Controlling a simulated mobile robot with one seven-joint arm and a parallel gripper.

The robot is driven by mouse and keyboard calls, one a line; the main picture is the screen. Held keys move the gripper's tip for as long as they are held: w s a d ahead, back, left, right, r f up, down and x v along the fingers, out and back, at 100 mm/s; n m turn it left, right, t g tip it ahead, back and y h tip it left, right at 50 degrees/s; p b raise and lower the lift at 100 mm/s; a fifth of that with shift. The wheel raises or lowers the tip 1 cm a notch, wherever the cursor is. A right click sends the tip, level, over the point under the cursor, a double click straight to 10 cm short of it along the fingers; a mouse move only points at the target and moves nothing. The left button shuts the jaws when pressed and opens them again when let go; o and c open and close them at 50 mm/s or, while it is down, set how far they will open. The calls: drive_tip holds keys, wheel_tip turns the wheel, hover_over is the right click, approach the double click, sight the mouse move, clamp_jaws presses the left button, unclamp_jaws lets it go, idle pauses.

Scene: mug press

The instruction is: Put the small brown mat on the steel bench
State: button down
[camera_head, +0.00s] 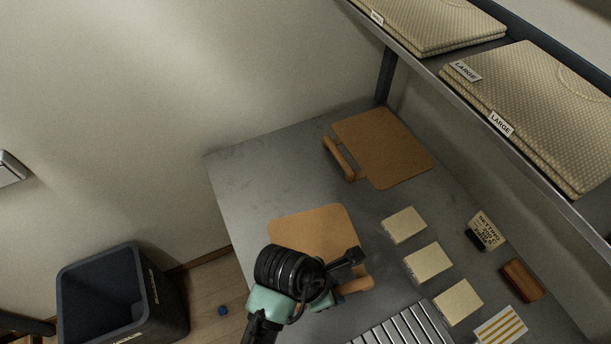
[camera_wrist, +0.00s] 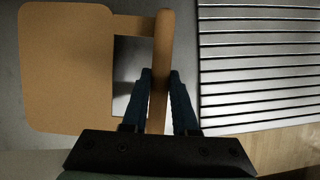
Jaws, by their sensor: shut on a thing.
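A brown mat with a wooden bar handle (camera_head: 312,226) is at the near left of the grey steel bench (camera_head: 245,165). It shows at the left of the wrist view (camera_wrist: 65,65), flat and level. My gripper (camera_head: 345,284) is shut on its handle bar (camera_wrist: 161,50), one finger on each side. My wrist hides part of this mat in the head view. I cannot tell whether it rests on the bench or hangs just above it. A second brown mat with a like handle (camera_head: 385,150) lies at the back of the bench, apart from my gripper.
Several cream blocks (camera_head: 428,262), a dark brown block (camera_head: 522,281), a small sign (camera_head: 487,230) and a yellow-striped card (camera_head: 501,327) lie on the right. A slatted metal rack (camera_head: 402,328) is in front. A shelf with large beige mats (camera_head: 535,110) overhangs. A dark bin (camera_head: 120,300) stands left.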

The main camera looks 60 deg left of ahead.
drive_tip(key=shift+n+y, duration=0.4)
drive_tip(key=shift+n, duration=0.5)
drive_tip(key=a+f, duration=0.1)
drive_tip(key=f, duration=0.2)
drive_tip(key=a+f, duration=0.1)
drive_tip(key=f, duration=0.1)
drive_tip(key=a+f, duration=0.1)
drive_tip(key=f, duration=0.2)
drive_tip(key=shift+f+b, duration=0.3)
drive_tip(key=shift+b, duration=0.1)
drive_tip(key=c, duration=0.7)
unclamp_jaws()
drive_tip(key=p+v, duration=0.1)
drive_tip(key=v, duration=1.1)
drive_tip(key=shift+a, duration=0.15)
